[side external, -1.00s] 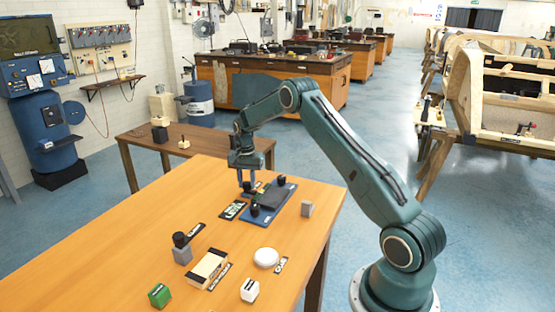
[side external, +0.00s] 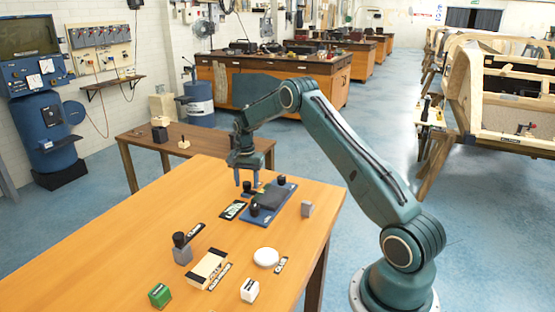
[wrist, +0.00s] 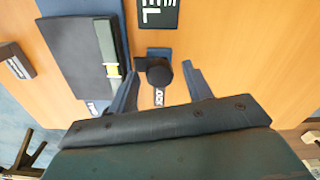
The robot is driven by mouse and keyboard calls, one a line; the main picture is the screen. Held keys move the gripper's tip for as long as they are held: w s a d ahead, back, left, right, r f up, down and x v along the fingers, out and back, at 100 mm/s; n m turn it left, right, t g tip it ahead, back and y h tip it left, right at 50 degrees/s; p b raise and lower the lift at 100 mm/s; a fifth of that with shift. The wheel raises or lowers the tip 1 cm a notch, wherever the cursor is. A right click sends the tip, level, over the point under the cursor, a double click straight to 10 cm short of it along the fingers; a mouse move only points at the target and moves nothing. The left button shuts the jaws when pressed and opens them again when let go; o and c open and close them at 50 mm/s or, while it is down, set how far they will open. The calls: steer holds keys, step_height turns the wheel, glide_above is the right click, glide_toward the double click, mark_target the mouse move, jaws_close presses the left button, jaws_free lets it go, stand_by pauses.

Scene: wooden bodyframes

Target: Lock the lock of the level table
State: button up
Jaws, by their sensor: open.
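The level table is a blue base (side external: 250,218) with a dark plate (side external: 270,200) on it, on the wooden table; the plate also shows at the left of the wrist view (wrist: 78,50). Its lock is a round black knob (wrist: 159,73) on a small blue mount, with a "LOCK" label beside it. My gripper (wrist: 163,76) is open, with one finger on each side of the knob and a gap on both sides. In the side view my gripper (side external: 247,186) points down over the lock knob (side external: 247,188). Whether the fingertips reach below the knob's top is unclear.
Two more black knobs (side external: 281,180) (side external: 255,210) stand at the plate's edges. A "LEVEL" label (side external: 233,210) lies beside the base, and a grey block (side external: 307,208) stands at right.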

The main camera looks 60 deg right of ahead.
mark_target(247, 183)
steer(key=shift+r, duration=0.1)
step_height(247, 183, up, 14)
steer(key=shift+f, duration=0.2)
stand_by(0.5)
steer(key=shift+a+r, duration=0.1)
steer(key=shift+r, duration=0.05)
steer(key=s+a+r+n+t, duration=0.1)
steer(key=s+a+r+n, duration=0.3)
steer(key=s+a+r, duration=0.35)
steer(key=s+a+r+n+t, duration=0.2)
steer(key=s+a+r+n, duration=0.15)
steer(key=a+r, duration=0.6)
steer(key=s+a+f+n+t, duration=0.1)
steer(key=s+a+n, duration=0.1)
steer(key=s+a, duration=0.2)
steer(key=s+a+f+n, duration=0.2)
steer(key=s+a+n, duration=0.1)
steer(key=s, duration=0.8)
steer(key=s+a+f+n+t, duration=0.1)
steer(key=s+a+f+n, duration=0.1)
steer(key=s+a, duration=0.4)
steer(key=shift+s+n+t, duration=0.3)
steer(key=shift+s+n, duration=0.05)
steer(key=shift+s, duration=0.35)
